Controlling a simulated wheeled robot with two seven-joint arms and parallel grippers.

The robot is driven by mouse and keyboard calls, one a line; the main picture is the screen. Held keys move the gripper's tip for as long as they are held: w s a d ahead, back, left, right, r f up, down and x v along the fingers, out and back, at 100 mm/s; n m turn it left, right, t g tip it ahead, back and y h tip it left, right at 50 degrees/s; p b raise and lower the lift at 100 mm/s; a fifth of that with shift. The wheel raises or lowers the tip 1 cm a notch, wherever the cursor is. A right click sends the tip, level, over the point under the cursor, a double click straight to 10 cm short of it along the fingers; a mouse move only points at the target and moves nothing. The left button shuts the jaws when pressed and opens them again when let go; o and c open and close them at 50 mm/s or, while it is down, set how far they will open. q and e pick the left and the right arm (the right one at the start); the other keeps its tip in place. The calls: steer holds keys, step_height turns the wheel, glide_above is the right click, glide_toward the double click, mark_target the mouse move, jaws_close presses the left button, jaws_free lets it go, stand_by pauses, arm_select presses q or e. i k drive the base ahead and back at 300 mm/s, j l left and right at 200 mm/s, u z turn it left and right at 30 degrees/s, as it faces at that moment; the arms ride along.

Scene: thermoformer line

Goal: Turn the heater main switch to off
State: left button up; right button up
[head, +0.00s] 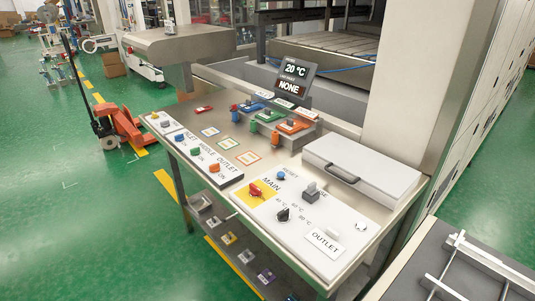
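The heater main switch (256,190) is a red rotary knob on a yellow square plate, on the white panel (308,250) at the front right of the bench. The word MAIN is printed beside it. The knob is too small to tell which position it points to. A black knob (283,214) with temperature marks, a blue button (280,176) and a grey switch (311,190) sit on the same panel. Neither of my grippers shows in the head view.
A left panel (175,136) carries several coloured knobs. A display (293,77) reads 20 °C and NONE. A white lidded box (362,166) with a dark handle stands behind the main panel. A red pallet jack (122,125) stands left on open green floor.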

mark_target(255, 191)
steer(key=i+j+z, duration=0.15)
steer(key=j+z, duration=0.15)
steer(key=z, duration=0.15)
steer(key=j+z, duration=0.4)
steer(key=i+j+z, duration=0.1)
steer(key=j+z, duration=0.35)
steer(key=l, duration=0.15)
